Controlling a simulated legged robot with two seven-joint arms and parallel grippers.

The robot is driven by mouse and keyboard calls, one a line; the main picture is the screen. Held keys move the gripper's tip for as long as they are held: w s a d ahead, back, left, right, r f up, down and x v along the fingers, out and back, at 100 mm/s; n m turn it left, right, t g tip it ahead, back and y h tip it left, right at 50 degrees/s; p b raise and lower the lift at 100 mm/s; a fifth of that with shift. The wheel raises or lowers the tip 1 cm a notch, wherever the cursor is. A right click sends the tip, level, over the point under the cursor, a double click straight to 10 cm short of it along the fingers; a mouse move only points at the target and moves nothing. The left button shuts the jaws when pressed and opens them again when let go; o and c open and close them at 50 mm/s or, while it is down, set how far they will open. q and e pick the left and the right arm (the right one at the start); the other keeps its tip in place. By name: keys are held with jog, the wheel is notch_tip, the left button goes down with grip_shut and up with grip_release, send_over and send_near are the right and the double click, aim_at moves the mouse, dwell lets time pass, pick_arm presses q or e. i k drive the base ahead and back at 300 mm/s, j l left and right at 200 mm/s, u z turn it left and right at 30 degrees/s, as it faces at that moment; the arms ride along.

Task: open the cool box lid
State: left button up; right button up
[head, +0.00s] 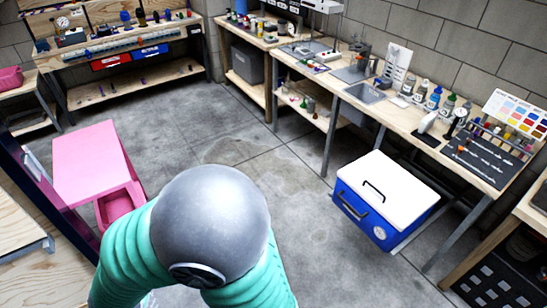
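The cool box (378,224) is a blue box in the right half of the head view, low down in front of the right-hand workbench. Its white lid (395,188) lies flat on top and looks shut. A black handle (374,191) shows on the lid near its left edge. Another black handle (351,206) is on the blue front side, and a round white badge (380,233) is near the front corner. Neither of my grippers is in view, and nothing is seen touching the box.
A long workbench (372,110) with bottles and tools runs behind the box, with its legs close to it. Another bench (130,65) stands at the far left. A pink cabinet (90,160) is at left. The concrete floor (230,125) in the middle is clear.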

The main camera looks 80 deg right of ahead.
aim_at(401, 198)
jog(key=z, duration=3.8)
jog(key=i+j+u, duration=0.1)
jog(key=i+u, duration=0.25)
jog(key=i, duration=0.5)
jog(key=i+l+u, duration=0.1)
jog(key=i+u, duration=0.3)
jog(key=i, duration=0.4)
